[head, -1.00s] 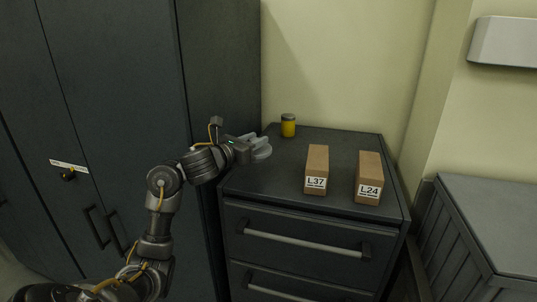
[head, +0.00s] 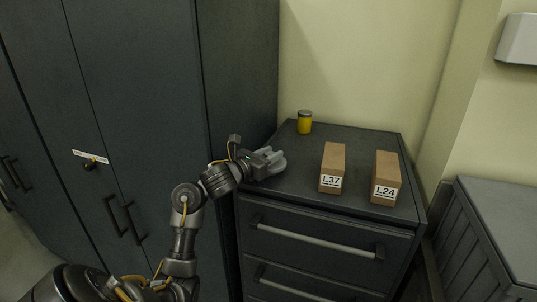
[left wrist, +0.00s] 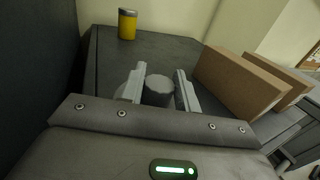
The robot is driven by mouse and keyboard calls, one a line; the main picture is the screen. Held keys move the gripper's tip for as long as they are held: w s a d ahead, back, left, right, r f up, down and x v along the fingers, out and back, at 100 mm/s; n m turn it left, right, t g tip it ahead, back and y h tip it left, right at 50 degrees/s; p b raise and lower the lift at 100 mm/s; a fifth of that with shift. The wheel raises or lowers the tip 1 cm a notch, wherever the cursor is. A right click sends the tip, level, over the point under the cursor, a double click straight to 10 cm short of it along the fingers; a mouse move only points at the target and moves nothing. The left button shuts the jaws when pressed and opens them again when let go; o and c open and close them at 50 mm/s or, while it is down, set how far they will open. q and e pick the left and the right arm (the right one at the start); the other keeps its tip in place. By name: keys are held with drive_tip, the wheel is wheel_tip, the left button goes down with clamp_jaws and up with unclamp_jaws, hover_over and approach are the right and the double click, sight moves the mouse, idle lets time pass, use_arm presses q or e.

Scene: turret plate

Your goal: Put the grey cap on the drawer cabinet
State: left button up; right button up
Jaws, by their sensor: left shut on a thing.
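The drawer cabinet (head: 303,212) is dark grey with a flat top and long bar handles. My left gripper (head: 272,162) is over the left part of its top. In the left wrist view it (left wrist: 160,83) is shut on the grey cap (left wrist: 159,91), a short round grey piece between the two fingers. In the head view the fingers largely hide the cap. I cannot tell whether the cap touches the cabinet top or is held just above it. My right gripper is not in view.
A yellow jar with a grey lid (head: 305,122) stands at the back left of the top. Two brown boxes, L37 (head: 333,165) and L24 (head: 386,175), stand to the right. A tall dark locker (head: 235,80) rises on the left. The top's middle is bare.

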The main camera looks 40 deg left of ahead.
use_arm(q)
drive_tip(key=o, duration=1.1)
drive_tip(key=shift+w+d, duration=0.1)
drive_tip(key=shift+r+p, duration=0.15)
drive_tip(key=shift+p, duration=0.15)
drive_tip(key=shift+s, duration=0.3)
drive_tip(key=s+b, duration=0.1)
drive_tip(key=s, duration=0.2)
drive_tip(key=s+b, duration=0.2)
drive_tip(key=s, duration=0.2)
drive_tip(key=s+b, duration=0.1)
drive_tip(key=s, duration=0.2)
drive_tip(key=shift+s+a+f, duration=0.2)
drive_tip(key=shift+s+a, duration=0.1)
drive_tip(key=shift+a, duration=0.05)
drive_tip(key=shift+s+r, duration=0.15)
drive_tip(key=shift+s, duration=0.3)
